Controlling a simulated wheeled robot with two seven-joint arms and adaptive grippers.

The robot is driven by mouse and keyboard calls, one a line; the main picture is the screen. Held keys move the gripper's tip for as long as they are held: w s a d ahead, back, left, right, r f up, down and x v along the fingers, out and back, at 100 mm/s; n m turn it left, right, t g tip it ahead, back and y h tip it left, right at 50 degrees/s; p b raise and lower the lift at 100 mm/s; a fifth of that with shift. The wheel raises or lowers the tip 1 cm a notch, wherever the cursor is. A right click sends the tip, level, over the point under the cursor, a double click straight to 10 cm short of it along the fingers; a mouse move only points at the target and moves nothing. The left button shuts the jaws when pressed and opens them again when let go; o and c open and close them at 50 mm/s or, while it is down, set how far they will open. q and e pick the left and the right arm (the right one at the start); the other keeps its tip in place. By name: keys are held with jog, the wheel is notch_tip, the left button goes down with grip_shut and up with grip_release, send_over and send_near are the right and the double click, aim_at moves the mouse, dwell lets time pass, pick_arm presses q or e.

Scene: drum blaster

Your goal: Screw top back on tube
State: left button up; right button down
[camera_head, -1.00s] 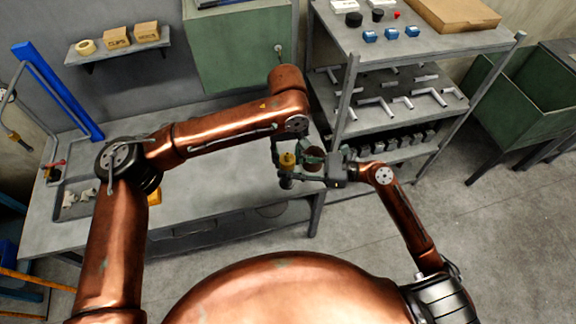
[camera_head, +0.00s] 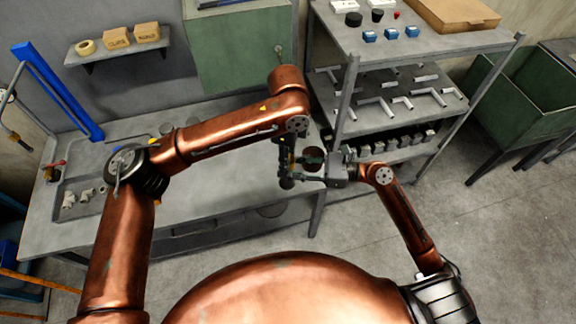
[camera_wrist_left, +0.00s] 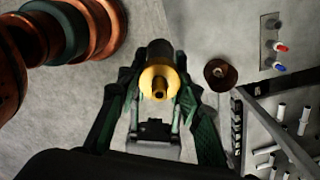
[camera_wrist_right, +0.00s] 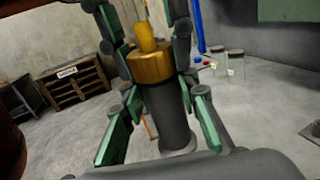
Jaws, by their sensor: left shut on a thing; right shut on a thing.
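A dark grey cylindrical tube (camera_wrist_right: 166,117) stands roughly upright in the right wrist view, with the yellow top (camera_wrist_right: 151,66) and its narrow nozzle at its upper end. The top also shows in the left wrist view (camera_wrist_left: 158,82), seen from above. My left gripper (camera_head: 287,158) is shut on the top, its fingers either side of it. My right gripper (camera_head: 312,180) comes in from the right and is shut on the tube below the top. Top and tube appear lined up and touching; I cannot tell how the threads sit. In the head view my grippers mostly hide both.
The grey workbench (camera_head: 225,180) lies behind and left of the grippers. A metal shelf rack (camera_head: 350,100) with small parts stands close behind them on the right. A green bin (camera_head: 520,105) is farther right. The tube is held in the air near the bench's right end.

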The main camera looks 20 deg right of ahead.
pick_arm(q)
jog(key=m, duration=0.6)
jog(key=shift+w+d+r, duration=0.1)
jog(key=m, duration=0.9)
jog(key=shift+m, duration=0.4)
jog(key=m, duration=0.4)
jog(key=shift+m, duration=0.4)
jog(key=o, duration=1.3)
jog(key=shift+r, duration=2.15)
